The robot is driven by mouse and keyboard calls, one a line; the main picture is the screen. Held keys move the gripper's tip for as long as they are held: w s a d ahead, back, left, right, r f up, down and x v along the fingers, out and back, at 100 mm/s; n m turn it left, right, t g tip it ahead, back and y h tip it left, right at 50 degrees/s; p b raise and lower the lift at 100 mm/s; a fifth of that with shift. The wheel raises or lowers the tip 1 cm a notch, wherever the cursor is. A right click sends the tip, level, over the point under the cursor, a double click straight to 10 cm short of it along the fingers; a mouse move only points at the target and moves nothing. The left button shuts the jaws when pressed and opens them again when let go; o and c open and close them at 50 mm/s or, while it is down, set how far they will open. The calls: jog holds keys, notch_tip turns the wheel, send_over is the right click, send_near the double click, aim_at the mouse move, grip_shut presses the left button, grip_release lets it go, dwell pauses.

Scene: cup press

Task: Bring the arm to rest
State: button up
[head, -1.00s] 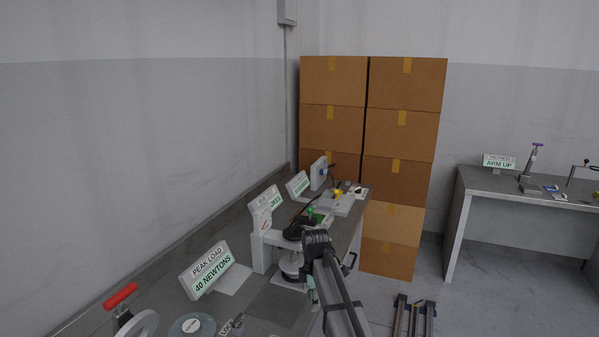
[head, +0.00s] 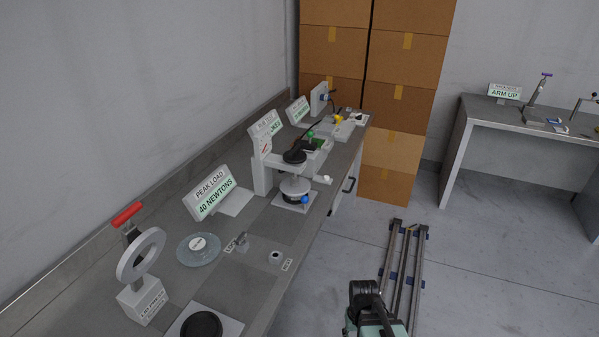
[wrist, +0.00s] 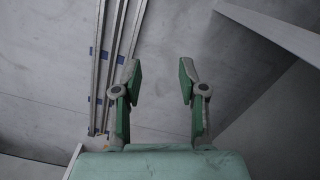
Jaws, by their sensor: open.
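My gripper (wrist: 160,82) is open and empty in the wrist view. Its two green fingers stand apart over bare grey floor. In the head view, my arm (head: 366,298) shows at the bottom, to the right of the long workbench (head: 262,315) and over the floor. The fingertips cannot be made out in the head view. The cup press (head: 259,165) stands on the bench, apart from my arm, with a round dark part above a round metal base and a blue knob.
Floor rails (head: 398,262) lie close beyond my arm. A "PEAK LOAD 40 NEWTONS" sign (head: 211,193), a red-handled ring gauge (head: 141,255) and a disc (head: 198,249) stand on the bench. Stacked boxes (head: 395,150) stand behind; a second table (head: 500,119) is at right. Floor between is clear.

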jog(key=s+f+g, duration=0.2)
jog(key=s+f, duration=0.3)
jog(key=s, duration=0.4)
jog(key=s+f+g, duration=0.2)
jog(key=s+f, duration=0.4)
jog(key=s, duration=0.3)
jog(key=s+f+g+b, duration=0.1)
jog(key=s+f+g, duration=0.1)
jog(key=s+f, duration=0.3)
jog(key=s, duration=0.3)
jog(key=shift+s+f, duration=0.2)
jog(key=shift+s, duration=0.2)
